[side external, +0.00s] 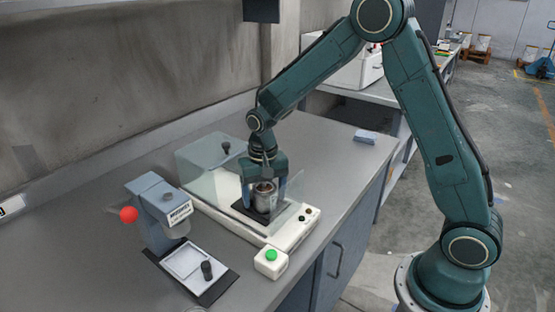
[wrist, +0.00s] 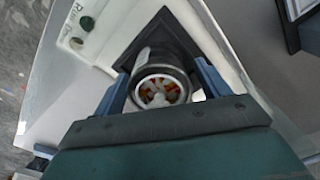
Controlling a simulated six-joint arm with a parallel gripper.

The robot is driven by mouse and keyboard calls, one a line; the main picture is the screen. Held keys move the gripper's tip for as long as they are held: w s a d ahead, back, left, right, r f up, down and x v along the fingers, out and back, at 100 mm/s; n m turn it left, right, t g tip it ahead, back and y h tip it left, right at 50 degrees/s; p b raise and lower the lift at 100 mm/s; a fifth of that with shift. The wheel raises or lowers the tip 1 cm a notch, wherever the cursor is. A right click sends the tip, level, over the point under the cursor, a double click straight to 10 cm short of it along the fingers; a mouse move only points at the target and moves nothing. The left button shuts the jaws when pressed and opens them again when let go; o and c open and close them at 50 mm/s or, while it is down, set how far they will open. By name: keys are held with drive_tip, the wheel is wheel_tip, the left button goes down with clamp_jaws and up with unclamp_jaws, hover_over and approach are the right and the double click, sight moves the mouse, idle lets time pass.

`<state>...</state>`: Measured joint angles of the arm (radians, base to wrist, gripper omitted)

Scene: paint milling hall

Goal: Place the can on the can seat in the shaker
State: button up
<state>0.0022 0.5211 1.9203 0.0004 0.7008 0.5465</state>
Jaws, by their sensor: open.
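The can (side external: 264,197) is a small metal cylinder with an open top. It stands upright over the dark square can seat (side external: 249,212) in the white shaker (side external: 236,222), and appears to rest on it. In the wrist view the can (wrist: 160,87) shows a round rim with orange and white bits inside. The dark seat (wrist: 165,24) shows beyond it. My gripper (side external: 265,184) points down over the can, with its open fingers on either side of it. The wrist view shows the gripper (wrist: 161,86) around the can; whether either finger touches it is unclear.
The shaker's clear cover (side external: 208,160) is beside my gripper. A white box with a green button (side external: 271,256) sits at the shaker's front. A blue-grey device (side external: 152,205) with a red ball knob (side external: 128,214) stands left. The bench behind the shaker is mostly clear.

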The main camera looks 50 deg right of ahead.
wheel_tip(320, 180, up, 12)
drive_tip(key=shift+f, duration=0.1)
drive_tip(key=shift+r, duration=0.25)
idle(0.5)
idle(0.5)
drive_tip(key=shift+s+r, duration=0.2)
drive_tip(key=s+r+n+t, duration=0.3)
drive_tip(key=s+r, duration=0.5)
drive_tip(key=s, duration=0.3)
drive_tip(key=s+n+t, duration=0.2)
drive_tip(key=s+n, duration=0.1)
drive_tip(key=s, duration=1.1)
drive_tip(key=shift+f+t, duration=0.3)
drive_tip(key=shift+c, duration=0.4)
